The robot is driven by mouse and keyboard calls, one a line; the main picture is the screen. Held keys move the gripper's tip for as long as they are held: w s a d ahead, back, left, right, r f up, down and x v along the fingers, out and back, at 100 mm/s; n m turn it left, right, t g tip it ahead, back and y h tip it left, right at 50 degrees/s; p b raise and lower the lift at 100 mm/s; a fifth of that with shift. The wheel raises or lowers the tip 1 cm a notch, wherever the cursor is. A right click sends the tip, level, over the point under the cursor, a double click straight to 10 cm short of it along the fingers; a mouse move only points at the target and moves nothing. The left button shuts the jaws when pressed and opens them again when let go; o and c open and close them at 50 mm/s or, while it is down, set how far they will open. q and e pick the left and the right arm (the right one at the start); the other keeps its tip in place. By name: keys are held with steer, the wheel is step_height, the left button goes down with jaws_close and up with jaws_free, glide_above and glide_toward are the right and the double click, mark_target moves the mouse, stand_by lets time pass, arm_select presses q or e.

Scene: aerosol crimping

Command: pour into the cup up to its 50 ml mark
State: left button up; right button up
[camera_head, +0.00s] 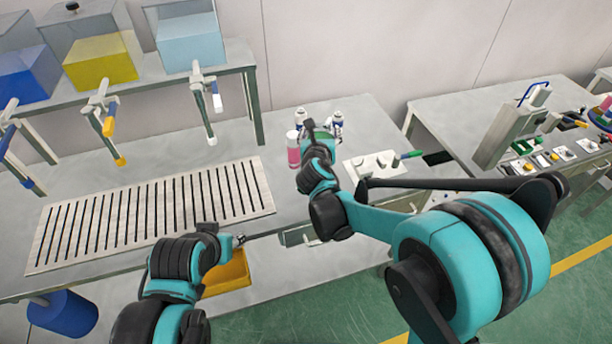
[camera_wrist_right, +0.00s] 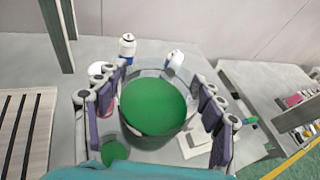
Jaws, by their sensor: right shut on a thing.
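My right gripper (camera_wrist_right: 160,118) is shut on a clear round vessel (camera_wrist_right: 132,130) with green contents (camera_wrist_right: 153,105), seen from above between the finger pads in the wrist view. A smaller green disc (camera_wrist_right: 113,150) shows below left of it; I cannot tell whether it is liquid in the cup. No 50 ml mark can be read. My left gripper (camera_head: 240,239) is near the table's front edge, its fingers barely visible.
White-and-blue bottles (camera_head: 337,120) stand behind the right gripper. A pale plate with a green-handled device (camera_head: 375,164) is to its right. A slotted rack (camera_head: 150,212) fills the table's left, under taps (camera_head: 205,98) from coloured tanks (camera_head: 190,40). A yellow bin (camera_head: 228,274) sits below the front edge.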

steer(key=shift+f, duration=0.1)
stand_by(0.3)
step_height(320, 180, up, 5)
steer(key=p, duration=0.3)
steer(key=shift+p, duration=0.4)
